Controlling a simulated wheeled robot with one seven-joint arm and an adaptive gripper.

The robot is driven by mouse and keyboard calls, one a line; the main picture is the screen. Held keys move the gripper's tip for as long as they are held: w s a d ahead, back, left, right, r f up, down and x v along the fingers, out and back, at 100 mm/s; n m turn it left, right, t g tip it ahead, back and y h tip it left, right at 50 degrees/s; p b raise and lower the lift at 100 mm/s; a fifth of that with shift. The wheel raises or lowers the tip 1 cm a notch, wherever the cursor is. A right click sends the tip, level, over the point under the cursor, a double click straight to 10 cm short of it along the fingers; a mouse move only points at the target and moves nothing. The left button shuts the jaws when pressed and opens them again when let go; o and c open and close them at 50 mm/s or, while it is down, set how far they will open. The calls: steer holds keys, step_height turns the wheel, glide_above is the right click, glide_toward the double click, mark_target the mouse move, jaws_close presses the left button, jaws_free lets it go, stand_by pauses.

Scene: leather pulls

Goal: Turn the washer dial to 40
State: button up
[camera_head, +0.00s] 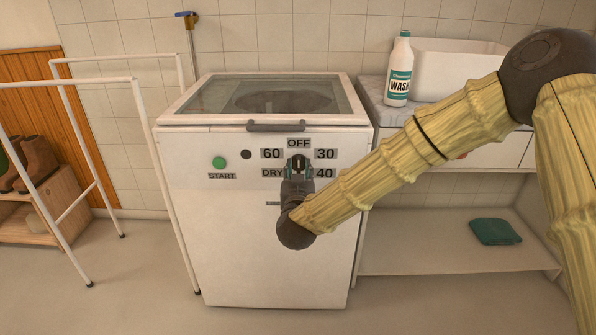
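The white washer (265,240) stands in the middle, its front panel facing me. Its dark dial (299,160) sits among the labels OFF (299,143) above, 60 (271,154) and DRY (272,173) at left, 30 (326,154) and 40 (325,173) at right. A small pale mark on the dial seems upright, towards OFF. My gripper (299,170) is at the dial from below, one fingertip on each side of it. Whether the fingers touch the dial cannot be told; the gripper hides its lower part.
A green START button (219,163) and a dark knob (246,154) are left of the dial. A handle (290,126) juts out above. A white rack (68,85) stands at left. A WASH bottle (400,70) and white basin (455,65) sit on the right counter.

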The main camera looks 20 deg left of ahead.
steer(key=shift+w+a, duration=0.15)
steer(key=shift+w, duration=0.45)
jaws_close()
